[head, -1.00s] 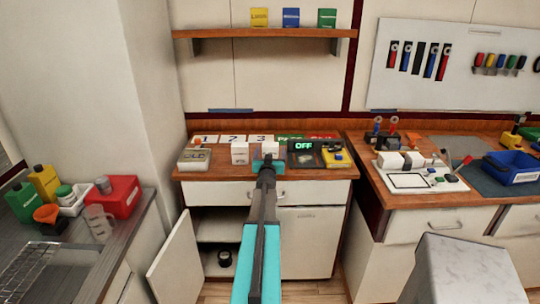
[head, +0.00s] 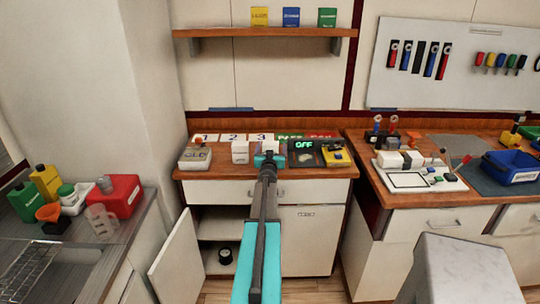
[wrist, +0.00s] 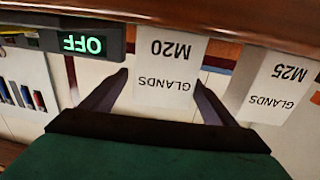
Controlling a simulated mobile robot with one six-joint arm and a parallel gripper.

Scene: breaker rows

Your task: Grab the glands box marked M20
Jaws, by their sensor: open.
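The white glands box marked M20 (wrist: 170,62) shows upside down in the wrist view, its label facing me. In the head view the M20 box (head: 268,147) stands on the wooden counter, partly hidden behind my gripper. My gripper (head: 269,161) is open. In the wrist view the dark fingers of my gripper (wrist: 161,78) lie to either side of the box's label end; I cannot tell whether they touch it. A similar white box marked M25 (wrist: 277,86) stands beside it; in the head view the M25 box (head: 240,152) is to the left.
A unit with a green OFF display (head: 305,152) stands close on the right of the M20 box. A grey box (head: 195,157) sits at the counter's left. Number cards line the back. Below, a cabinet door (head: 175,258) hangs open. A white block (head: 460,268) stands front right.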

